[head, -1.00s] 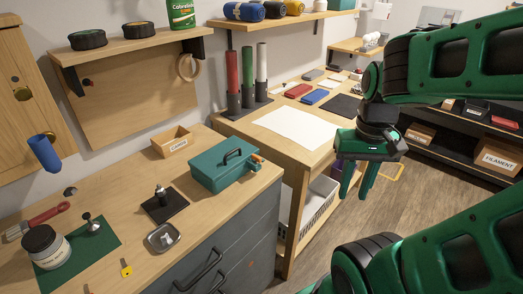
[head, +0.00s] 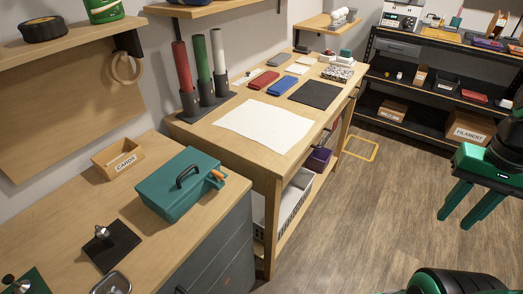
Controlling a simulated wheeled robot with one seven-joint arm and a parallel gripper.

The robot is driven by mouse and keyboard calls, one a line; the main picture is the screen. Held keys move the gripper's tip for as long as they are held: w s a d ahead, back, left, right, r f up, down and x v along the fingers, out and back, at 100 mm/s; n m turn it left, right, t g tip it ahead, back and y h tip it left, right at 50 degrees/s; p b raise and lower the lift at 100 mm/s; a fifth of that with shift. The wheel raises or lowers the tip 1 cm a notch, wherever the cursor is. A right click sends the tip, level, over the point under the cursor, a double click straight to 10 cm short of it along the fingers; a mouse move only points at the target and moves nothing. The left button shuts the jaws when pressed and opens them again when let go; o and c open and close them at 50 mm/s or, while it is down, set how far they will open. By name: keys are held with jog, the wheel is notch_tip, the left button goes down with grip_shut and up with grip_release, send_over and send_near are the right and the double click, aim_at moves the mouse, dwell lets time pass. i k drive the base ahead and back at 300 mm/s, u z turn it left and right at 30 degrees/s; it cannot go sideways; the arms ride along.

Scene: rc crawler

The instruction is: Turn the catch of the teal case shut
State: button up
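The teal case (head: 172,193) stands on the wooden top of the grey drawer cabinet, at the lower left in the head view. Its lid is down and a dark handle (head: 187,176) sits on top. An orange catch (head: 217,176) shows at its right end; its exact turn is too small to tell. My gripper (head: 464,217) is at the right edge, well apart from the case, over the floor. Its two green fingers point down, are spread apart, and hold nothing.
A dark pad (head: 109,246) with a small metal part lies in front. A taller workbench with a white sheet (head: 264,126) and upright tubes (head: 201,72) is beyond. Open floor (head: 345,220) lies between the case and my gripper.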

aim_at(219, 175)
jog(key=z, duration=1.2)
jog(key=i, duration=0.35)
jog(key=u, duration=1.85)
